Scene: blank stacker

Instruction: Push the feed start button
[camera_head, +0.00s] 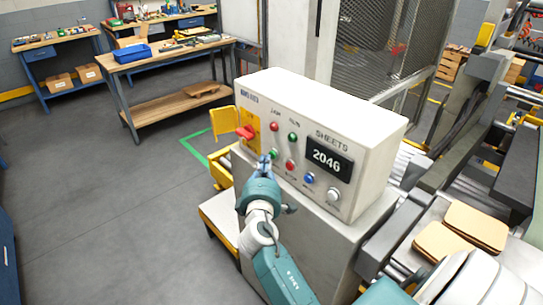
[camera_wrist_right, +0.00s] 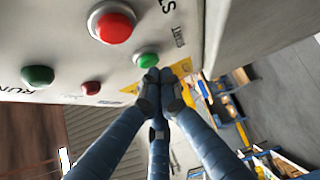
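The white control box (camera_head: 310,130) stands in the middle of the head view, with its button panel facing me. The green button (camera_head: 274,153) sits low on the left of the panel, beside a red button (camera_head: 291,165). In the right wrist view the green button (camera_wrist_right: 148,60) has a partly readable start label (camera_wrist_right: 179,37) near it. My right gripper (camera_head: 265,163) is shut and empty, its fingertips (camera_wrist_right: 159,76) right at the green button's edge. I cannot tell whether they touch it. My left gripper is not in view.
A red switch on a yellow plate (camera_head: 246,131) is left of the green button. Blue (camera_head: 309,178) and white (camera_head: 333,194) buttons lie to its right, below the display (camera_head: 328,158) reading 2046. Brown stacked blanks (camera_head: 475,226) lie right. Floor at left is clear.

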